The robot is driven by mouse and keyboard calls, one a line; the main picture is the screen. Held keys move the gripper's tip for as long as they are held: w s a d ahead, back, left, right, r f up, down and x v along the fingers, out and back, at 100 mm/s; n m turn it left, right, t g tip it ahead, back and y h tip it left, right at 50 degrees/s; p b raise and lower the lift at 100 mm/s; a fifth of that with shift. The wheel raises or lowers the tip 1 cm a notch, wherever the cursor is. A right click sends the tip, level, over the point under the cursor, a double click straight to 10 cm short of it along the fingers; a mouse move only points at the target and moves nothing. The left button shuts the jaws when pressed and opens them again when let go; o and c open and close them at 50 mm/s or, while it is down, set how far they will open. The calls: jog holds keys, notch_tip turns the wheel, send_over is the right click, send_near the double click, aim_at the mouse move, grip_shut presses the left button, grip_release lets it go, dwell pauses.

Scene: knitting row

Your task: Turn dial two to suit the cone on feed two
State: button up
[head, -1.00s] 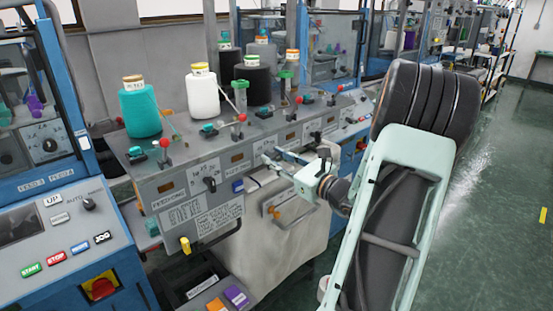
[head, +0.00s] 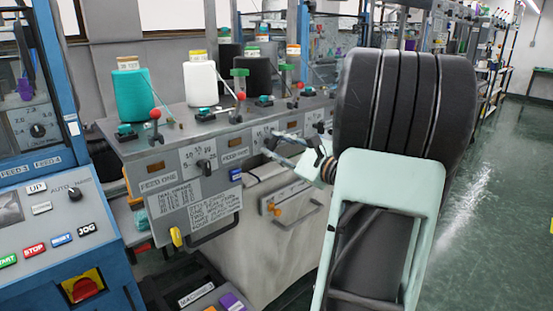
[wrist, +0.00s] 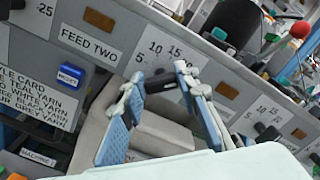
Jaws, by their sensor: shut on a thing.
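Dial two's white scale plate (wrist: 165,48), with 10 and 15 legible, is right of the FEED TWO label (wrist: 90,38) on the grey panel. My gripper (wrist: 160,82) is shut on the dark knob of dial two in the wrist view, one blue-padded finger on each side. The fingers hide most of the knob, so its pointer setting cannot be read. In the head view my gripper (head: 271,145) reaches the panel from the right. A white cone with a yellow top (head: 201,84) stands on the shelf behind, apparently at feed two.
A teal cone (head: 132,95) stands left of the white one, with dark cones to the right. Dial one (head: 205,165) is left of my gripper. Printed cards (head: 208,204) and a handle rail sit below. Red-ball levers rise along the shelf edge. Open floor lies right.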

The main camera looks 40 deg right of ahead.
jog(key=shift+n+b, duration=0.6)
jog(key=shift+b, duration=0.1)
jog(key=o, duration=1.1)
jog(key=shift+o, duration=0.2)
jog(key=s, duration=1.2)
jog(key=shift+d, duration=0.45)
